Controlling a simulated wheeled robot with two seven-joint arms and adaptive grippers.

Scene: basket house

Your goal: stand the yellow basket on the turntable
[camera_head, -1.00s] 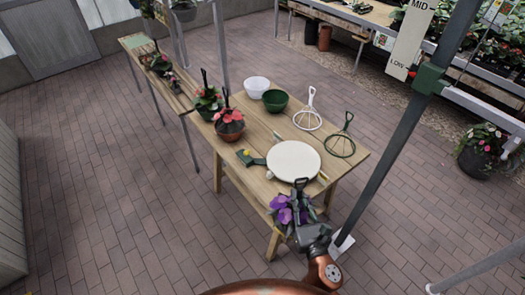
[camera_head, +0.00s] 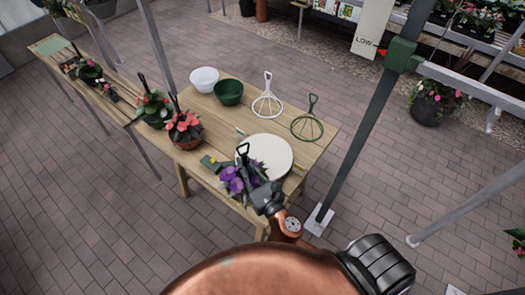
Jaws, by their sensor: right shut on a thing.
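The turntable (camera_head: 273,152) is a round, pale disc on the wooden table, and its top looks bare. My right gripper (camera_head: 260,194) is shut on a basket with purple flowers (camera_head: 233,181). The basket has a dark upright hook handle (camera_head: 243,154) that overlaps the turntable's near-left edge in the picture. The pot under the flowers is mostly hidden, so I cannot tell whether it is yellow. The basket is at the table's near edge; I cannot tell its height above the top. My left gripper is not in view.
The wooden table (camera_head: 200,105) also holds a white bowl (camera_head: 204,79), a green bowl (camera_head: 228,92), white (camera_head: 267,104) and green (camera_head: 306,128) wire hangers and a green tool (camera_head: 213,163). Potted red flowers (camera_head: 185,129) stand at its left. A dark post (camera_head: 358,135) rises right of the table.

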